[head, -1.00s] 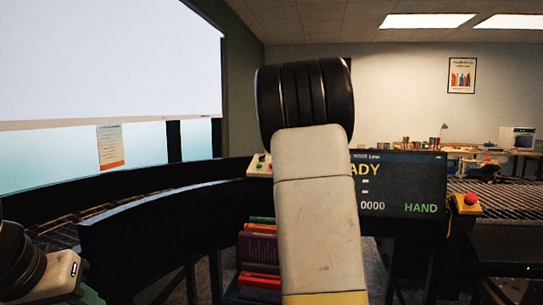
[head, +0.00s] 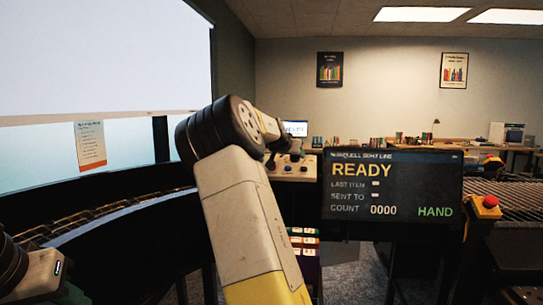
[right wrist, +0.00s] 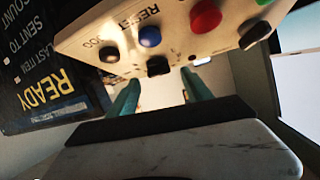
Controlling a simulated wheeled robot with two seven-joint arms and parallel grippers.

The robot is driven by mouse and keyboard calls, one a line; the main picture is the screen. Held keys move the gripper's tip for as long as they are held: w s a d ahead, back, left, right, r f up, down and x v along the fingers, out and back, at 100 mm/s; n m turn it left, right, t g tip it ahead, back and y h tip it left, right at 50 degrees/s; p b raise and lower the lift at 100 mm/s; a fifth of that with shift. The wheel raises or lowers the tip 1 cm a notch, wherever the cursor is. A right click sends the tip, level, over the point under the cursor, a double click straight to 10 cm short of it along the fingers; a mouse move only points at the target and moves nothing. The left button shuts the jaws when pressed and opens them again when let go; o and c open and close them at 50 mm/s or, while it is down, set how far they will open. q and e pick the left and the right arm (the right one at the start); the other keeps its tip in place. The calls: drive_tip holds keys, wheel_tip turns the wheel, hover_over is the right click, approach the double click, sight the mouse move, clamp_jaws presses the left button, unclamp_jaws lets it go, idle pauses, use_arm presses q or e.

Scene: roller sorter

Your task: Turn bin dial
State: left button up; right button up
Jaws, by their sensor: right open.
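The control panel (head: 292,172) stands left of the dark screen, partly behind my right arm. In the right wrist view the panel (right wrist: 105,30) shows a blue button (right wrist: 149,36), a red button (right wrist: 205,16), a green button and black knobs. One black knob (right wrist: 158,66) lies just beyond and between the teal fingertips of my right gripper (right wrist: 162,88). The gripper is open and holds nothing. I cannot read which knob is the bin dial. My left gripper (head: 72,294) is at the lower left, mostly cut off by the frame edge, away from the panel.
The screen (head: 392,186) reads READY, count 0000 and HAND. A red stop button (head: 487,204) sits on a yellow box to its right, beside a roller conveyor (head: 510,210). A dark curved conveyor wall (head: 130,240) runs along the left. Books (head: 303,240) stand below the panel.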

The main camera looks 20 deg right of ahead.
sight(295, 164)
drive_tip(key=shift+x, duration=1.4)
clamp_jaws()
drive_tip(key=shift+s+d+n+y, duration=0.2)
drive_tip(key=shift+n+y, duration=0.2)
drive_tip(key=shift+n, duration=0.1)
drive_tip(key=shift+f+n+t+y, duration=0.15)
drive_tip(key=shift+n+t+y, duration=0.4)
drive_tip(key=shift+n, duration=0.25)
drive_tip(key=shift+t, duration=0.25)
drive_tip(key=shift+a+n, duration=0.1)
drive_tip(key=shift+n, duration=0.2)
